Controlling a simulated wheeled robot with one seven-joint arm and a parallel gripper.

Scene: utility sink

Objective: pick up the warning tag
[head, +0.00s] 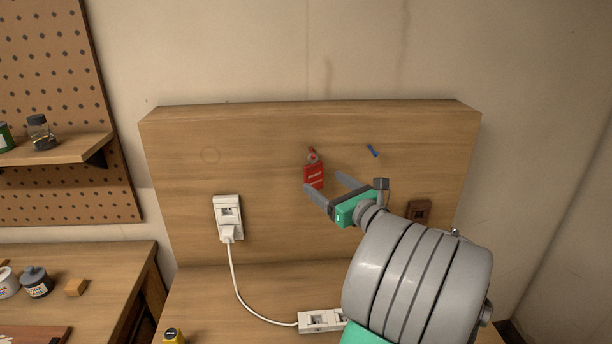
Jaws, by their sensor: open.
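My gripper (322,184) is just to the right of the tag and in front of the board. Its two grey fingers are apart, with one near the tag's lower edge and the other to its upper right. I see nothing held between them. I cannot tell whether a finger touches the tag.
A blue peg (372,151) sticks out of the board to the right. A white outlet (227,217) with a plugged cable is at the left, and the cable runs down to a white power strip (320,321). A brown outlet (419,210) is behind my arm. The board's upper left is clear.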

